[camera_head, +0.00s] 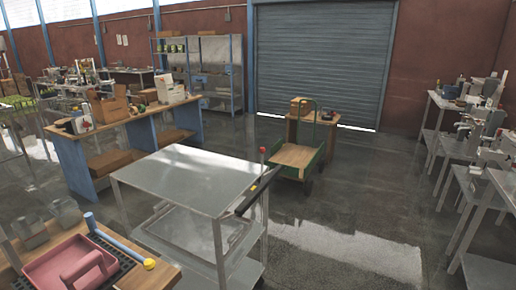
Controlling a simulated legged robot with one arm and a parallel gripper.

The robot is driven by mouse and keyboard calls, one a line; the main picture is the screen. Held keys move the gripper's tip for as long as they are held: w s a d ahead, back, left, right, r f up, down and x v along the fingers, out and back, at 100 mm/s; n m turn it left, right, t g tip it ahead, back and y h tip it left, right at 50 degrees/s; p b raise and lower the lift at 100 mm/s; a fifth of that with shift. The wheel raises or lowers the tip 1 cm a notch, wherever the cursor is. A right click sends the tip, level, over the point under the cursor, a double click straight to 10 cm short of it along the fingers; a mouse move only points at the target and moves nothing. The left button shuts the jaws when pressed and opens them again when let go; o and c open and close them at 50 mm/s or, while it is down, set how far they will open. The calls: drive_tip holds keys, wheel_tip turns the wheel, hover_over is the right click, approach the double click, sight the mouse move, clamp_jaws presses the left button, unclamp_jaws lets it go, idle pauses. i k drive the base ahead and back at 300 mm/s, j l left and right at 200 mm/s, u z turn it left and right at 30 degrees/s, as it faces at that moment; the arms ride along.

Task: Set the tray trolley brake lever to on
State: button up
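The tray trolley (195,182) is a bare metal cart in the middle of the view, with a flat top and a lower shelf. At its right end a thin upright lever with a red knob (262,150) rises above the top. I take it for the brake lever; its on or off setting cannot be read. A black bar (245,204) with a yellow patch slants along the same end, beside the lever. The lever's lower part is hidden behind the bar. My gripper is not in view.
A bench with a pink tray (70,262) and a blue-and-yellow rod (120,244) stands at the lower left. A long wooden-topped bench (120,118) is behind the trolley. A green flatbed cart (298,155) stands beyond it. Metal tables line the right; the floor (350,215) between is clear.

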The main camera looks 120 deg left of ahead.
sight(262, 150)
drive_tip(key=u, duration=3.75)
drive_tip(key=i+l+u, duration=0.4)
drive_tip(key=i+l, duration=2.1)
